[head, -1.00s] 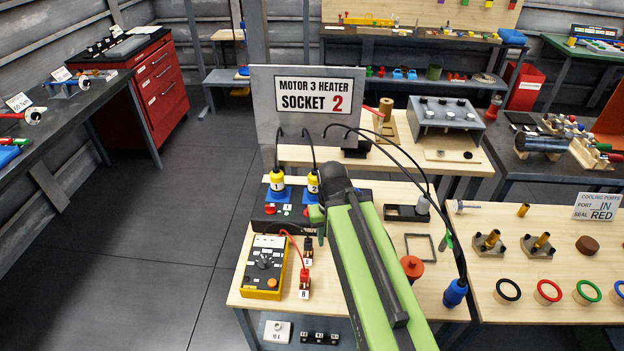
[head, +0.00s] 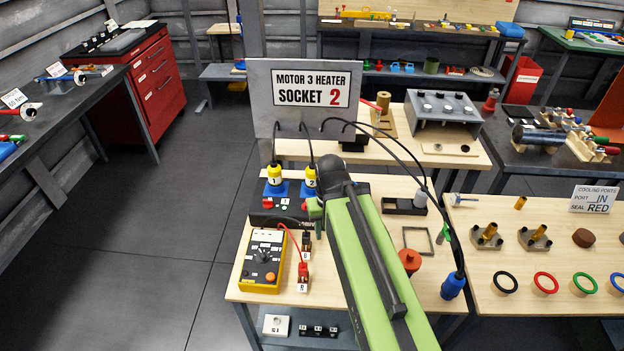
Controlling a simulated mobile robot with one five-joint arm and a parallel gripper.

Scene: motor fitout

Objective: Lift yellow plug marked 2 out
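The yellow plug marked 2 (head: 310,176) stands upright in a blue socket on the dark socket box (head: 258,218), with a black cable rising from its top. The yellow plug marked 1 (head: 274,175) stands in the blue socket to its left. My green arm reaches in from the bottom right and ends beside plug 2. My gripper (head: 314,208) is at the arm's far end, low and just in front of plug 2's socket. It is mostly hidden by the arm, so its fingers and any contact with the plug cannot be made out.
A sign panel (head: 311,90) reading "Motor 3 Heater Socket 2" stands behind the plugs. A yellow meter (head: 263,262) with a red lead lies in front. A blue connector (head: 452,285) hangs on a black cable right of my arm. An orange knob (head: 409,260) is nearby.

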